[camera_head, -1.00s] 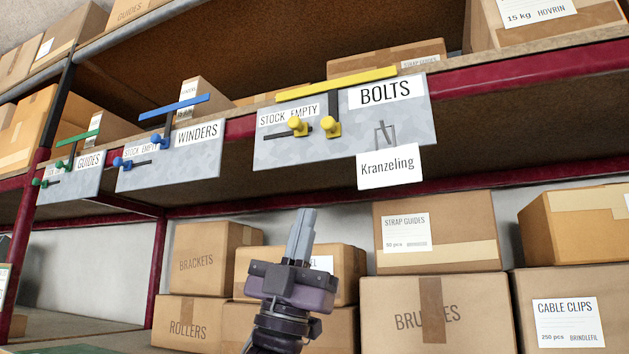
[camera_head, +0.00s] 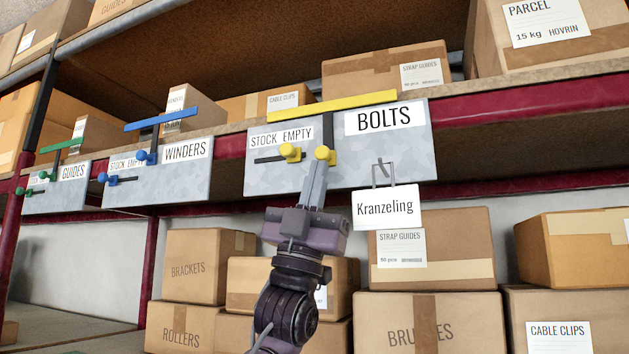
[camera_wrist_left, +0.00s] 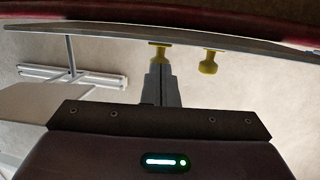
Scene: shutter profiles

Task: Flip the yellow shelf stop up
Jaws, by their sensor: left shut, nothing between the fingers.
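The yellow shelf stop (camera_head: 340,104) is a long bar at the top of the grey BOLTS plate (camera_head: 395,173), on a dark upright stem with a yellow knob (camera_head: 325,153) at its lower part. A second yellow knob (camera_head: 290,152) sits left of it on a dark horizontal bar. My left gripper (camera_head: 316,170) is shut and empty, pointing up, its tips just below the stem's knob. In the left wrist view the fingertips (camera_wrist_left: 160,70) are right by one yellow knob (camera_wrist_left: 160,54), with the other knob (camera_wrist_left: 208,63) to the right. I cannot tell whether they touch.
A white Kranzeling card (camera_head: 386,208) hangs on a hook under the plate, right of my gripper. Cardboard boxes (camera_head: 430,235) stand on the shelf below.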

